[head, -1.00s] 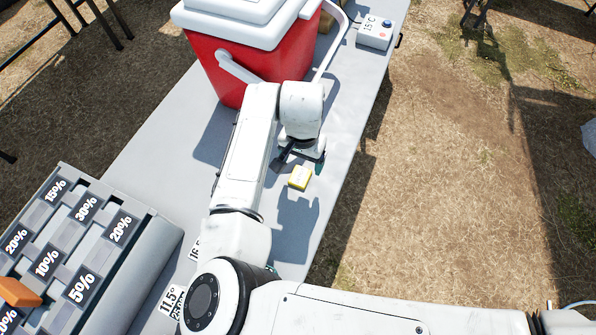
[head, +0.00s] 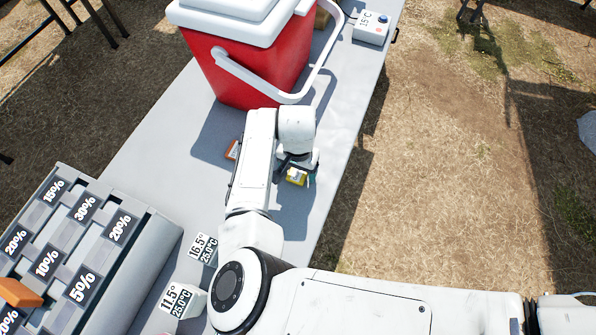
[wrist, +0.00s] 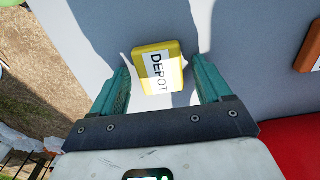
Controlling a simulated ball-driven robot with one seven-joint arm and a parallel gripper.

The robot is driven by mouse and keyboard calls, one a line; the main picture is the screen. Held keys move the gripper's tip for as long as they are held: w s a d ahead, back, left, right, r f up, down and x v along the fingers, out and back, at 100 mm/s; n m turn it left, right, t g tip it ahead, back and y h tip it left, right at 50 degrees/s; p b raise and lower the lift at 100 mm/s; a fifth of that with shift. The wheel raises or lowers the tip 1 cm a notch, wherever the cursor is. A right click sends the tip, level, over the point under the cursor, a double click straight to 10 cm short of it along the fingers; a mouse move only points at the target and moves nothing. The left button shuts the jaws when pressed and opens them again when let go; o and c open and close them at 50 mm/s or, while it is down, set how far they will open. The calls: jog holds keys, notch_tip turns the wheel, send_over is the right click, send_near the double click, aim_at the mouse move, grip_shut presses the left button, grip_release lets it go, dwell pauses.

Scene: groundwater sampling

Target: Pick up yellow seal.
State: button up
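The yellow seal (head: 296,176) is a small block on the grey table, just below my gripper in the head view. In the wrist view the yellow seal (wrist: 158,68) shows a white label reading "DEPOT". It lies between the far ends of my two teal fingers, with a gap on each side. My gripper (wrist: 162,82) is open and empty. In the head view my gripper (head: 297,168) partly covers the seal. I cannot tell the exact height of the fingers over the table.
A red cooler (head: 240,75) with a white lid and handle stands beyond the gripper. An orange block (head: 233,149) lies left of my arm. A grey rack with percent labels (head: 150,235) is at lower left. Two temperature cards (head: 203,249) stand near my arm. The table's right edge is close.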

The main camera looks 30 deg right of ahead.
jog(key=c, duration=1)
jog(key=shift+o, duration=0.2)
jog(key=shift+r, duration=0.1)
